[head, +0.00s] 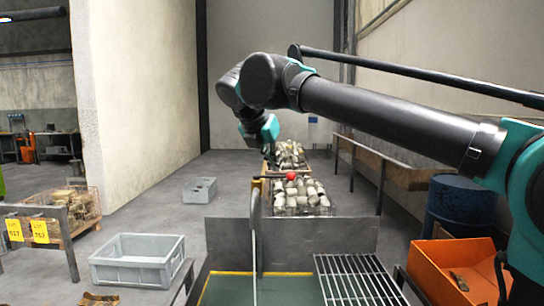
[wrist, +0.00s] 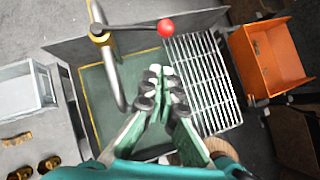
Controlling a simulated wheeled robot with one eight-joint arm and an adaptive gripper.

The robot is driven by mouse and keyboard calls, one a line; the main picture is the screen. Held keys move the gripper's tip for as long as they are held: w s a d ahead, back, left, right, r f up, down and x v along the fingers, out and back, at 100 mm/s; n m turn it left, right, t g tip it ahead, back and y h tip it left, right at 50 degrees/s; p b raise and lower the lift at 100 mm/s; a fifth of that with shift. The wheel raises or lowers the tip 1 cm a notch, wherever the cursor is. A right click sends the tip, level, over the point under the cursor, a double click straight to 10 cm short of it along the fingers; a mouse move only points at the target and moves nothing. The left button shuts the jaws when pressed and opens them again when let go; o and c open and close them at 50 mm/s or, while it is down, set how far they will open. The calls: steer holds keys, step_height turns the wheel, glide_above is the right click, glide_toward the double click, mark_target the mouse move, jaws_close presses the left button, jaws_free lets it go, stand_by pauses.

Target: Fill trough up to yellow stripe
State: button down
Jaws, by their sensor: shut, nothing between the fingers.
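The trough shows in the head view (head: 205,288) and in the wrist view (wrist: 88,125). Its inside is dark green, with a yellow stripe (wrist: 71,105) along the walls; I cannot tell the water level. A grey spout pipe (wrist: 112,75) reaches over it from a yellow-bodied valve (wrist: 98,31). The valve's lever ends in a red knob (wrist: 166,28) and points right; the knob also shows in the head view (head: 292,177). My gripper (wrist: 161,72) is shut and empty, above the trough's right part, apart from the knob. Its fingertips are not clear in the head view.
A wire rack (head: 352,280) lies right of the trough, with an orange bin (head: 445,262) beyond. A dark panel (head: 225,243) stands behind the trough. A grey crate (head: 138,262) sits at left on the floor. Bins of metal pieces (head: 302,198) stand behind.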

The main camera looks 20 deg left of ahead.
mark_target(291, 173)
steer(key=w+d+f, duration=0.1)
steer(key=w+f, duration=0.3)
steer(key=w, duration=0.2)
steer(key=shift+w+d+f, duration=0.2)
steer(key=shift+w+d, duration=0.05)
steer(key=shift+w, duration=0.1)
steer(key=shift+w+d+n+y, duration=0.4)
steer(key=shift+w+n, duration=0.1)
steer(key=shift+w, duration=1.25)
